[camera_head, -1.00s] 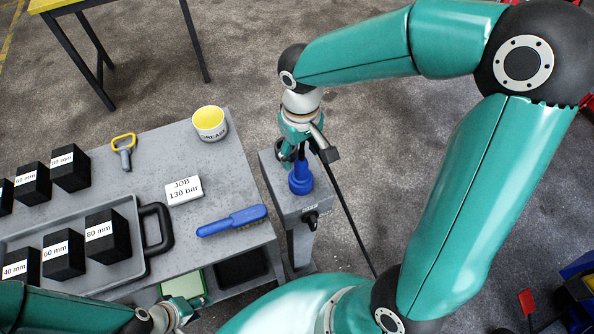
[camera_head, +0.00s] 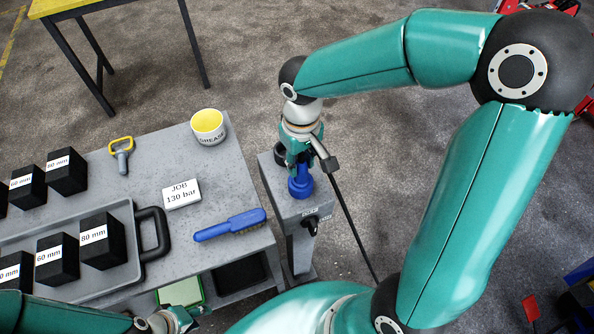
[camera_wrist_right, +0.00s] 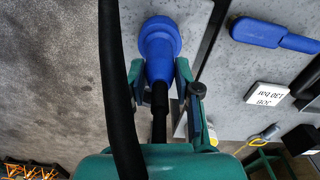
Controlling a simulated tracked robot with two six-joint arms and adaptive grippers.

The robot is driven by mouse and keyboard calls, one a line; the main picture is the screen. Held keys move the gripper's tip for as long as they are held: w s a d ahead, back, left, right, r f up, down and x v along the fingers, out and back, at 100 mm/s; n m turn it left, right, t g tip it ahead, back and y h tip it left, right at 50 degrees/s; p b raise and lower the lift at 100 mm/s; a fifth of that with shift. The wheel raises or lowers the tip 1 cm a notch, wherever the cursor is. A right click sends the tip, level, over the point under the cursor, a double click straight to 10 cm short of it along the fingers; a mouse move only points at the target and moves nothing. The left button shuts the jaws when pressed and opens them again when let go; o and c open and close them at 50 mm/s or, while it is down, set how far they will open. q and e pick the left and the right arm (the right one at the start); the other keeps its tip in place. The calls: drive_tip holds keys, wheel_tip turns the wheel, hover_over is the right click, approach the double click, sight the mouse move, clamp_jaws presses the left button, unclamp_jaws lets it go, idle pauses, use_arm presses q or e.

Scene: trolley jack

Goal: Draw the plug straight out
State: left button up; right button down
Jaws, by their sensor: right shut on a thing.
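A blue plug (camera_head: 300,186) with a black cable (camera_head: 352,220) stands upright at the top of a grey pedestal (camera_head: 277,187). My right gripper (camera_head: 298,160) comes down from above and is shut on the plug. In the right wrist view, its fingers (camera_wrist_right: 160,75) lie on both sides of the plug's narrow part, with the wide blue collar (camera_wrist_right: 160,38) beyond them. How deep the plug sits is hidden. My left gripper (camera_head: 183,320) is low at the left by the bench's front, partly cut off; its jaws are not clear.
A grey bench at the left carries a blue brush (camera_head: 230,224), a job card (camera_head: 181,194), a grease cup (camera_head: 208,127), a yellow-handled tool (camera_head: 121,153) and a tray (camera_head: 125,218) with black blocks. A black knob (camera_head: 311,224) sits on the pedestal.

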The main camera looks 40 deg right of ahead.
drive_tip(key=shift+r, duration=0.1)
drive_tip(key=shift+s+r+p, duration=0.1)
drive_tip(key=shift+r+p, duration=1.9)
drive_tip(key=shift+r, duration=0.55)
drive_tip(key=shift+r+p, duration=1.95)
drive_tip(key=shift+r, duration=0.55)
